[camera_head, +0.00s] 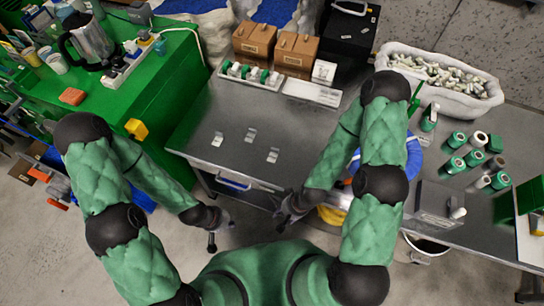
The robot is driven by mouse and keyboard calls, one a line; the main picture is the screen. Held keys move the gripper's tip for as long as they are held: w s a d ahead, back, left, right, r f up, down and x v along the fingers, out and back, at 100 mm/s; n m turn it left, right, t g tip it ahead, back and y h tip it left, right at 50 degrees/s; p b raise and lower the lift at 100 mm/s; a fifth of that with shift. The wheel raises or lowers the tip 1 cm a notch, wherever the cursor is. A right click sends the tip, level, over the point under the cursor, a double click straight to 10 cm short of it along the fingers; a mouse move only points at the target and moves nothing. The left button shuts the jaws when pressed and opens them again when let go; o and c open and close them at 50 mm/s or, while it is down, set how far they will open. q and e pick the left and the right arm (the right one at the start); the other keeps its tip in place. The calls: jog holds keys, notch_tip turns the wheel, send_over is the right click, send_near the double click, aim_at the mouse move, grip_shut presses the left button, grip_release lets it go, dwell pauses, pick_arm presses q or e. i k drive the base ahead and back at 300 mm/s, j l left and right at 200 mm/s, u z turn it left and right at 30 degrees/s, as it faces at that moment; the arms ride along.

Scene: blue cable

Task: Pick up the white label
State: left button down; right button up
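Three small pale labels lie apart on the dark grey table: a left one (217,139), a middle one (250,134) and a right one (273,155). They look whitish-grey, and I cannot tell which is the white label. A larger white card (324,71) stands by the brown boxes at the back. My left gripper (221,235) is in front of the table's near edge, with its fingers apart and empty. My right gripper (279,214) is also in front of that edge, below the right label, fingers apart and empty. Neither touches a label.
A tray of green and white spools (250,74) and a flat white tray (312,92) line the table's back. Brown boxes (254,40) stand behind them. A white sack of pale pieces (439,80) and several green spools (457,140) are at right. The table (230,115) around the labels is clear.

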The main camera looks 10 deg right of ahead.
aim_at(219, 137)
jog(key=j+z, duration=1.25)
jog(key=z, duration=0.2)
